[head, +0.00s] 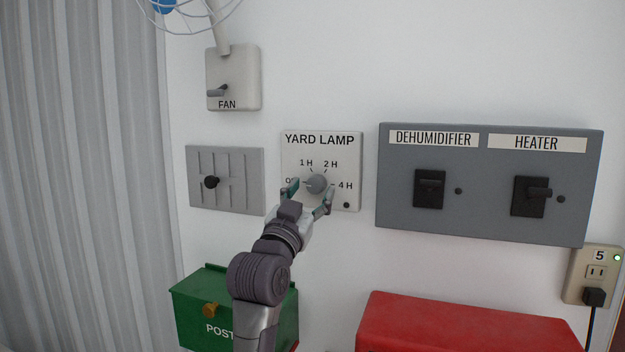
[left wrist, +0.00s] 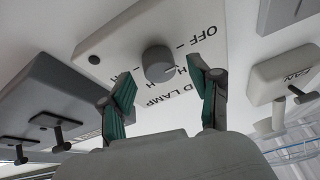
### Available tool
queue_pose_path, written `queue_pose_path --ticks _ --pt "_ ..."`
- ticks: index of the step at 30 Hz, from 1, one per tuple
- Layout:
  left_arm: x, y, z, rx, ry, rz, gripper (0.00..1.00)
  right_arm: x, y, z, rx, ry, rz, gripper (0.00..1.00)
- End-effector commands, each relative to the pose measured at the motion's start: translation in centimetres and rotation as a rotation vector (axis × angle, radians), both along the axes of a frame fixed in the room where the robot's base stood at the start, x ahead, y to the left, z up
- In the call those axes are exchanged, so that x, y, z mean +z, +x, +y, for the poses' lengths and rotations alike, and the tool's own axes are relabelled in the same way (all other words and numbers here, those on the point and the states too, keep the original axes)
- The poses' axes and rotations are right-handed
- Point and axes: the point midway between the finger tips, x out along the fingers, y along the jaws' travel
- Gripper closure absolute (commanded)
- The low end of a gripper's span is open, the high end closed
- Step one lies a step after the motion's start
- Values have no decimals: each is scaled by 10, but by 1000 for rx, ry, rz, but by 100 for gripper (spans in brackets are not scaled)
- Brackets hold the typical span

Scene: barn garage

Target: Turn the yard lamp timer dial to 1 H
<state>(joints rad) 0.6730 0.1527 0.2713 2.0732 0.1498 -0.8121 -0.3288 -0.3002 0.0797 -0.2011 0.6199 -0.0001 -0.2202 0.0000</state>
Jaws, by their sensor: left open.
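The yard lamp timer panel (head: 350,150) is a white plate on the wall, marked 1 H, 2 H and 4 H around a grey round dial (head: 316,183). OFF is mostly hidden behind a finger in the head view but reads in the left wrist view. Which mark the dial points to I cannot tell. My left gripper (head: 311,191) is open in front of the panel, one finger to each side of the dial. In the left wrist view the dial (left wrist: 158,63) shows between and just beyond the teal fingertips (left wrist: 160,72); contact is not visible. My right gripper is not in view.
A fan switch (head: 233,65) is above left, and a slotted grey lever plate (head: 240,190) is left of the timer. A grey dehumidifier and heater panel (head: 475,215) is close on the right. A green post box (head: 190,310) and red box (head: 460,325) are below.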

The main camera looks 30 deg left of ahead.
Motion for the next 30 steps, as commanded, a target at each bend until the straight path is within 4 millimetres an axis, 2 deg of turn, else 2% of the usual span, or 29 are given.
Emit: queue_pose_path --ticks 4,13,14,24,30 --pt "4 10 2 -1 -1 1 37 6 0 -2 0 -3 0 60" --pt "4 12 2 0 0 0 37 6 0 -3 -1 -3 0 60" --pt "4 12 2 0 0 0 41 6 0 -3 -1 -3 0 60" --pt "4 12 2 0 0 0 97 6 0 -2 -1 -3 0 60" --pt "4 11 3 1 15 4 97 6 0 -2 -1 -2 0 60"
